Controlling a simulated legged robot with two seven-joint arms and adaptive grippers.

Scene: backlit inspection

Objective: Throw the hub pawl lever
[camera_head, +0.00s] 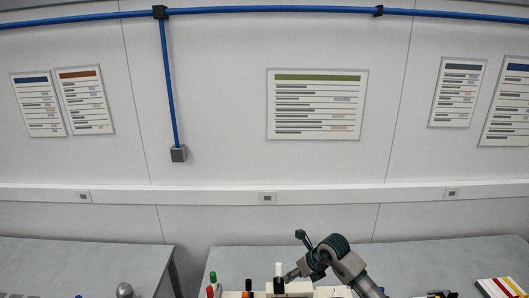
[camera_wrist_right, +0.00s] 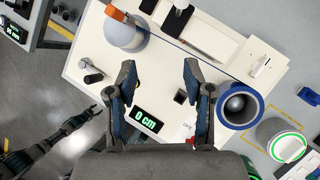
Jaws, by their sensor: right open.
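My right gripper (camera_wrist_right: 158,65) is open and empty above a white panel (camera_wrist_right: 85,55) in the right wrist view. Its arm (camera_head: 335,258) comes in from the lower right in the head view. No label tells me which part is the hub pawl lever. A dark stubby handle (camera_wrist_right: 92,78) stands left of the fingers. A white-topped handle on a dark base (camera_wrist_right: 180,6) is beyond them; a white knob (camera_head: 279,269) shows near my arm in the head view. A small black part (camera_wrist_right: 180,97) lies between the fingers. A dark jointed shape (camera_wrist_right: 50,137) at lower left looks like my left arm.
Red and green knobs (camera_head: 212,277) stand left. A grey table (camera_head: 75,262) is at left.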

